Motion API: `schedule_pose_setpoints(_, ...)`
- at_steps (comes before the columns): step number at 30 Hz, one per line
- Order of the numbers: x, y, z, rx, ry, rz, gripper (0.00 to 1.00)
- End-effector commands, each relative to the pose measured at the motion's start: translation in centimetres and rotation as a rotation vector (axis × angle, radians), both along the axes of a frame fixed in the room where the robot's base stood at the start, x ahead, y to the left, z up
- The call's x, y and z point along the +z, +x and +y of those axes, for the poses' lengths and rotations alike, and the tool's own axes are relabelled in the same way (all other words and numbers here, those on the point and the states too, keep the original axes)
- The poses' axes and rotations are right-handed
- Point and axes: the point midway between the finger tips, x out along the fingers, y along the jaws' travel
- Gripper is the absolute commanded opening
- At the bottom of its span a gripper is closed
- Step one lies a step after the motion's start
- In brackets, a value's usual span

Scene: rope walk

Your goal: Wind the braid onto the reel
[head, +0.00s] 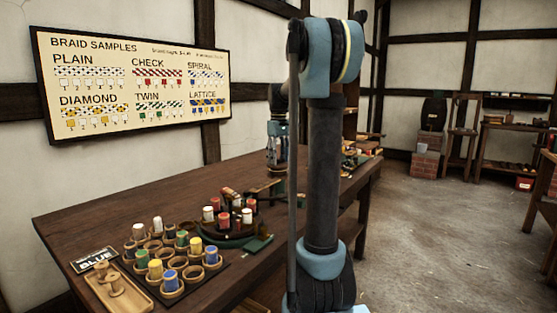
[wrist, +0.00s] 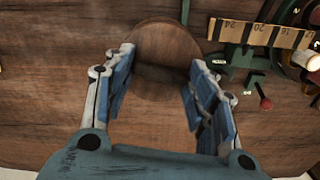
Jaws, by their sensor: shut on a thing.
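My gripper (wrist: 163,60) has its blue-padded fingers on both sides of a round wooden disc (wrist: 165,45) in the wrist view and is shut on it. The disc looks like the flat top of a reel, but its lower part is hidden. In the head view my gripper (head: 277,160) is low over the far part of the table, and what it holds cannot be made out. A round green braiding stand (head: 236,238) with red and white bobbins (head: 224,221) stands nearer on the table. I cannot make out the braid.
A ruler (wrist: 260,33) on a green stand and a red-knobbed part (wrist: 265,103) are right of my gripper. A sample board (head: 140,82) hangs behind.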

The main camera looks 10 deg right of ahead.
Motion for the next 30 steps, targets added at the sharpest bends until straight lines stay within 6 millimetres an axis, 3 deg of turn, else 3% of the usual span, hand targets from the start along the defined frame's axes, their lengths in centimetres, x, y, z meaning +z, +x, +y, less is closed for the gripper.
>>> schedule_pose_setpoints(12,0.01,0.08,-0.06,0.195,-0.001,-0.002,0.28)
schedule_pose_setpoints(29,0.02,0.11,-0.13,0.224,-0.002,-0.002,0.28)
schedule_pose_setpoints(30,0.02,0.10,-0.14,0.224,-0.002,-0.002,0.56)
